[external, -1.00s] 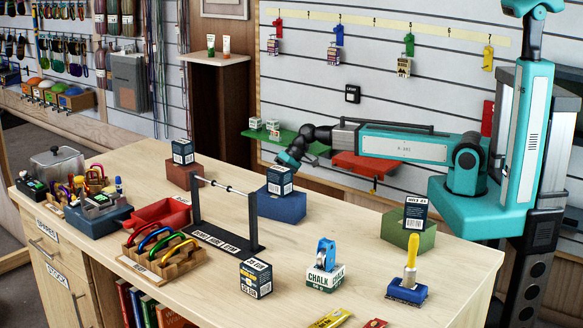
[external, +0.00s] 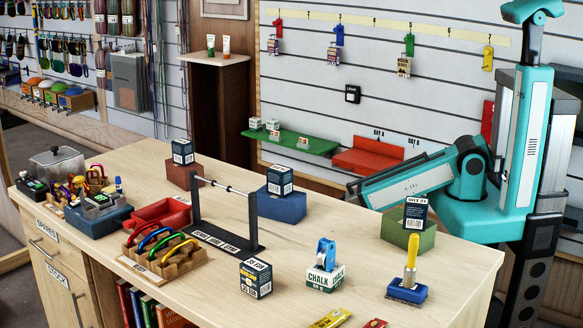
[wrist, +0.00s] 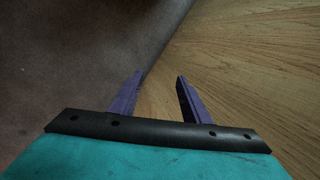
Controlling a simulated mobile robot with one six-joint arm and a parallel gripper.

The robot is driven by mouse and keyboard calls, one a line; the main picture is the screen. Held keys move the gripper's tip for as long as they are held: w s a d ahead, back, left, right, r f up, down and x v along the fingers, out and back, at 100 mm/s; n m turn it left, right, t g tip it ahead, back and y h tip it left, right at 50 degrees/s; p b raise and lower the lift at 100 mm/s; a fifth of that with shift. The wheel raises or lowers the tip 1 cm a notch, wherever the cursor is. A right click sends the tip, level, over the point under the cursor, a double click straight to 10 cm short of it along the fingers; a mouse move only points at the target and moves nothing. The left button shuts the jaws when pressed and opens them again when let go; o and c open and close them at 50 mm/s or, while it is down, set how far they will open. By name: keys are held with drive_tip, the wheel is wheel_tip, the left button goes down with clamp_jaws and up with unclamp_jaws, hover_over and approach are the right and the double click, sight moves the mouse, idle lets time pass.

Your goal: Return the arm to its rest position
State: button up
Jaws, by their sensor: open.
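My arm (external: 403,183) shows at the right in the external view, its teal forearm sloping down to the left behind the table's far edge.
The wooden table (external: 330,215) holds a green block (external: 395,230) with a dark box on it, close to my forearm. A blue block (external: 282,205) carries another box. A red shelf (external: 365,158) and a green shelf (external: 290,141) are on the wall behind.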

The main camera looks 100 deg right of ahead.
drive_tip(key=s+a+f+n+g+h, duration=0.1)
drive_tip(key=s+f, duration=0.3)
drive_tip(key=s, duration=0.3)
drive_tip(key=s+a+f+n+g+h, duration=0.1)
drive_tip(key=s+f, duration=0.3)
drive_tip(key=s, duration=0.4)
drive_tip(key=s+a+f+n+g+b, duration=0.1)
drive_tip(key=s+a+f+g, duration=0.2)
drive_tip(key=s, duration=0.4)
drive_tip(key=shift+s+a+f+n+h, duration=0.25)
drive_tip(key=shift+f+n+h, duration=0.15)
drive_tip(key=shift+f, duration=0.25)
